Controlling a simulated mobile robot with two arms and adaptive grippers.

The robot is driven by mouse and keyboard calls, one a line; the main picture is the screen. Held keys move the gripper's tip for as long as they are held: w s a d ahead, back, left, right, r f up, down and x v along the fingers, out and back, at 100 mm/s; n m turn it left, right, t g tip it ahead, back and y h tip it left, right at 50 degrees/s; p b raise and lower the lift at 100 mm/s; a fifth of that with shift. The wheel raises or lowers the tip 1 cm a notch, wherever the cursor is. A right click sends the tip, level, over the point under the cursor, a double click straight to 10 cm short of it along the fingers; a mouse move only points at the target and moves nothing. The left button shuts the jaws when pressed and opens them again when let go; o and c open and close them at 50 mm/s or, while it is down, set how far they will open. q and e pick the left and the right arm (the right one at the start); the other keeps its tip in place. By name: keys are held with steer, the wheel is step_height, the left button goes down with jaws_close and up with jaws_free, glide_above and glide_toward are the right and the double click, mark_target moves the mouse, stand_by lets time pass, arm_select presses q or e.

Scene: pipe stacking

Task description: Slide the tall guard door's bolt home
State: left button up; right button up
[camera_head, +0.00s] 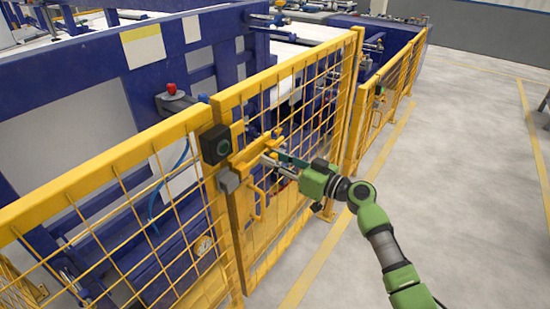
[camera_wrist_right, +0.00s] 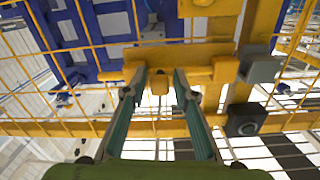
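The tall guard door (camera_head: 300,95) is a yellow mesh panel standing upright in line with the fence. Its yellow bolt (camera_head: 250,153) lies across the door's upper left edge, near the latch post. In the right wrist view the bolt bar (camera_wrist_right: 202,74) runs sideways, with a short yellow knob (camera_wrist_right: 158,83) sticking out. My right gripper (camera_head: 270,160) is at the bolt, in front of the door. In the wrist view its two fingers (camera_wrist_right: 160,76) stand apart on either side of the knob, with small gaps visible. My left gripper is out of view.
A black box with a round green-ringed face (camera_head: 215,145) and a grey block (camera_head: 228,182) sit beside the bolt. A yellow pull handle (camera_head: 257,200) is below it. Blue machinery (camera_head: 80,85) stands behind the fence. The grey floor (camera_head: 470,180) at right is clear.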

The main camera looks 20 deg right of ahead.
steer(key=shift+c, duration=0.2)
jaws_close()
steer(key=shift+s+a+f, duration=0.1)
steer(key=shift+s+a, duration=0.15)
steer(key=shift+a, duration=0.1)
steer(key=s+a, duration=0.1)
steer(key=a, duration=0.1)
steer(key=s+a+b, duration=0.1)
steer(key=s+a, duration=0.1)
steer(key=shift+c, duration=0.5)
jaws_free()
steer(key=shift+s, duration=0.1)
steer(key=shift+o, duration=0.7)
steer(key=shift+a, duration=0.15)
